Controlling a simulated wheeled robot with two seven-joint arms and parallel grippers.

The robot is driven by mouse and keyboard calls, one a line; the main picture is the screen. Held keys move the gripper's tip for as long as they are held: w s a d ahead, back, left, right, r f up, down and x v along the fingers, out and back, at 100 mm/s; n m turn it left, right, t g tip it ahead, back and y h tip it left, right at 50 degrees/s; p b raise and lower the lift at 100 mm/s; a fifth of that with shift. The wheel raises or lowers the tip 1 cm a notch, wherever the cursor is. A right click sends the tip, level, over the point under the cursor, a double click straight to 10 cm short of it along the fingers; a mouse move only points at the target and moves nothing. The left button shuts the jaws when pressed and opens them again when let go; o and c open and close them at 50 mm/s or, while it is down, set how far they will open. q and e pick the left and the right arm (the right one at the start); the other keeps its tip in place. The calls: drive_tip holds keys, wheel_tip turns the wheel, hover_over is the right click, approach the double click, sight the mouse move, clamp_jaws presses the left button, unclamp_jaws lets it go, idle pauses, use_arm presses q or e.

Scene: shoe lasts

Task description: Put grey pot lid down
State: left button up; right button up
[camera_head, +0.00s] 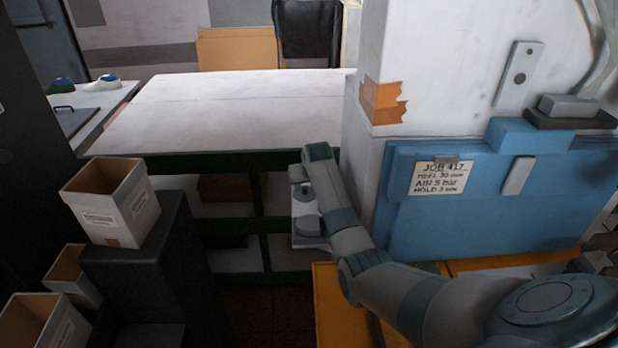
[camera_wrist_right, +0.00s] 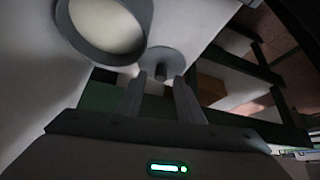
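The grey pot lid (camera_wrist_right: 150,58) shows in the right wrist view as a round grey disc with a small dark knob facing my gripper. My right gripper (camera_wrist_right: 158,84) is open. Its two fingers stand on either side of the knob, with a gap showing on both sides. A grey pot (camera_wrist_right: 140,14) with a cream inside stands beside the lid on a pale surface. In the head view my right gripper (camera_head: 304,190) is small and partly hidden by my arm, at the near edge of the white table. My left gripper is not in view.
The white table (camera_head: 230,105) is mostly bare. Open cardboard bins (camera_head: 112,205) stand at the left. A blue machine panel (camera_head: 470,200) and white column stand close to the right of my arm.

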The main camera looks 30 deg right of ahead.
drive_tip(key=b+v, duration=0.1)
drive_tip(key=v, duration=1)
drive_tip(key=shift+r+b, duration=0.3)
drive_tip(key=shift+b, duration=0.1)
drive_tip(key=shift+s, duration=0.15)
drive_tip(key=shift+a, duration=0.1)
